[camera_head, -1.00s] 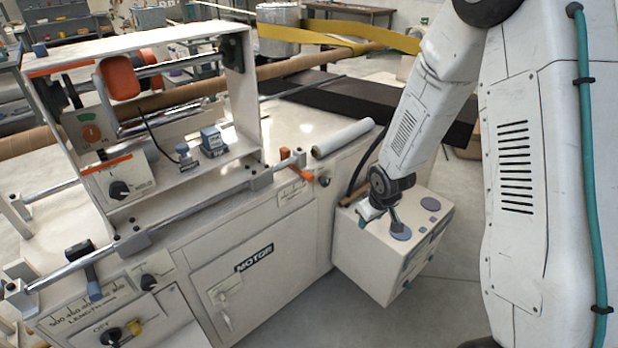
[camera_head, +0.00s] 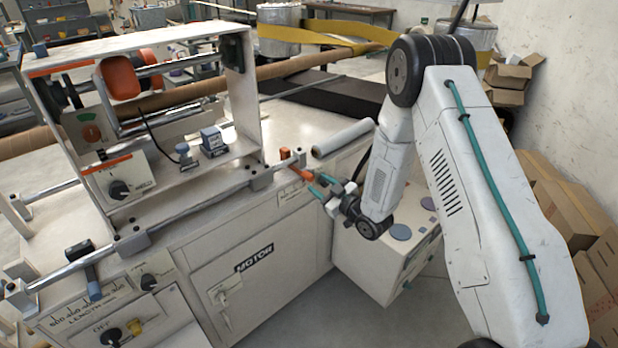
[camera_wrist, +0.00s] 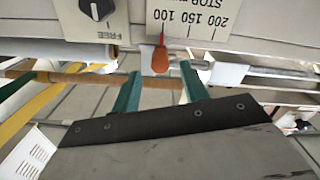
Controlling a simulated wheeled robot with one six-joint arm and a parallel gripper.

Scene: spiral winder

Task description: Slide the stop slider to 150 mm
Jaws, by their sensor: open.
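The stop slider's orange-red handle (camera_wrist: 160,58) shows in the wrist view, with a thin red stem beside the 100 end of the scale plate (camera_wrist: 195,18). The scale reads upside down there, with marks 100, 150 and 200. In the head view an orange part (camera_head: 284,153) of the rail assembly stands at the bench's right corner. My gripper (camera_head: 319,184) is open at this corner, its teal fingers pointing at the bench. In the wrist view the fingers of my gripper (camera_wrist: 160,82) lie either side of the handle's end; no contact is visible.
A white roll (camera_head: 343,137) lies on the bench top behind my gripper. A FREE knob (camera_wrist: 97,9) sits beside the scale. A white box (camera_head: 372,262) with round pads stands below my arm. Cardboard boxes (camera_head: 570,200) are at the right.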

